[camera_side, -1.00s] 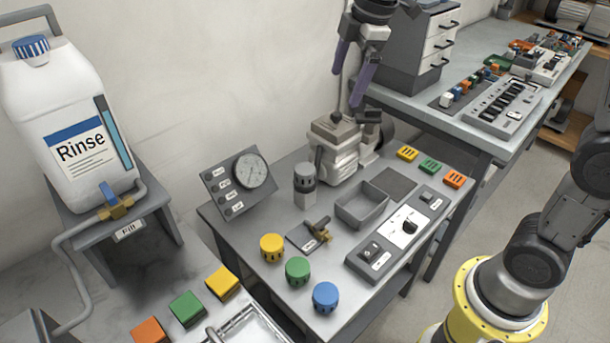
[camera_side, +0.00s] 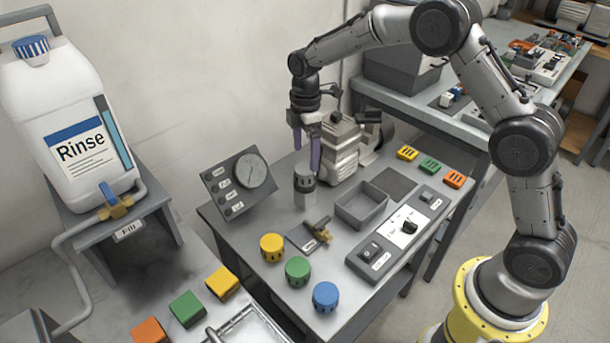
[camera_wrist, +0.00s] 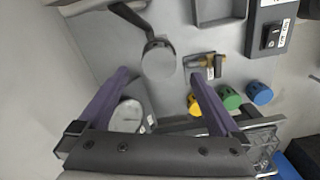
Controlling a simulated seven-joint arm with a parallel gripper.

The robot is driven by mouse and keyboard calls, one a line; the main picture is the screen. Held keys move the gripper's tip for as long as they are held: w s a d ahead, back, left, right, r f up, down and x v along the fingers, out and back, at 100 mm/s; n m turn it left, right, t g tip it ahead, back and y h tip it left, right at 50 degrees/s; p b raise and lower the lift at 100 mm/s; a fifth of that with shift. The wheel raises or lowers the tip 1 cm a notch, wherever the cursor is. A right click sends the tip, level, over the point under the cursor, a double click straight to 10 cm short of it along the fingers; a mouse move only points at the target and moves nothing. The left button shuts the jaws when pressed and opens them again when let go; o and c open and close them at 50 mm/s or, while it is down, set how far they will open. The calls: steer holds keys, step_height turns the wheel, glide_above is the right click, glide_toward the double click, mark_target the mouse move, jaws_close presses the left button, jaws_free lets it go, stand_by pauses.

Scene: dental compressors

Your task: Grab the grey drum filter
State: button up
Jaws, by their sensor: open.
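The grey drum filter (camera_side: 304,179) is a dark grey slotted cap on a pale post, standing upright on the bench between the gauge panel and the compressor. In the wrist view its round grey top (camera_wrist: 158,61) shows between my fingertips and slightly beyond them. My gripper (camera_side: 306,158) points down with purple fingers spread apart and empty, just above or behind the filter. The right finger partly passes behind the filter's cap in the side view. The wrist view also shows my open gripper (camera_wrist: 158,74). I cannot tell the exact height gap.
The compressor (camera_side: 341,150) stands close behind on the right. The gauge panel (camera_side: 236,185) is at left. A brass valve (camera_side: 319,231), an open grey tray (camera_side: 361,206) and yellow (camera_side: 272,248), green (camera_side: 297,271) and blue (camera_side: 326,297) drums stand nearer. A switch panel (camera_side: 391,243) lies right.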

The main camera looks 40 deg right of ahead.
mark_target(306, 168)
steer(key=shift+d+f, duration=0.15)
steer(key=shift+f, duration=3.35)
steer(key=c, duration=1.4)
